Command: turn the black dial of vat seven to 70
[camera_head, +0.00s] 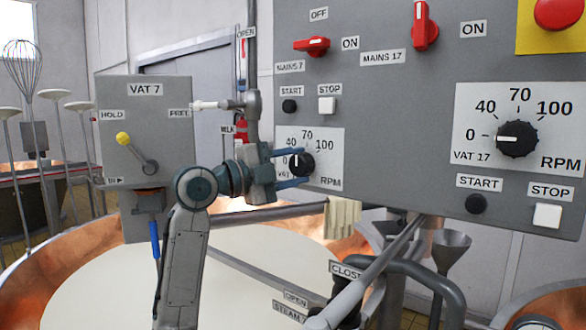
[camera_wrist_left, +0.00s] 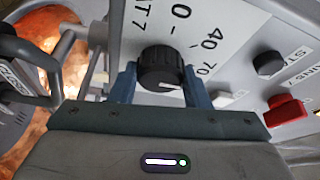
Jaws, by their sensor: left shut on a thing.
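The black dial of vat seven (camera_head: 301,162) sits on a white scale plate (camera_head: 331,170) marked 0, 40, 70, 100 and RPM, partly covered by my gripper. My left gripper (camera_head: 304,167) reaches it from the left, with one blue finger above and one below. In the left wrist view the dial (camera_wrist_left: 162,70) is between the two fingers of my left gripper (camera_wrist_left: 160,84), which is shut on it. A white mark shows on the dial, but I cannot tell exactly which number it points to. My right gripper is not in view.
The vat 17 dial (camera_head: 517,139) is on the same grey panel, at the right. Red mains switches (camera_head: 312,46) and start and stop buttons surround the dials. A vertical pipe (camera_head: 252,60) stands beside my left gripper. The large copper vat (camera_head: 90,245) lies below.

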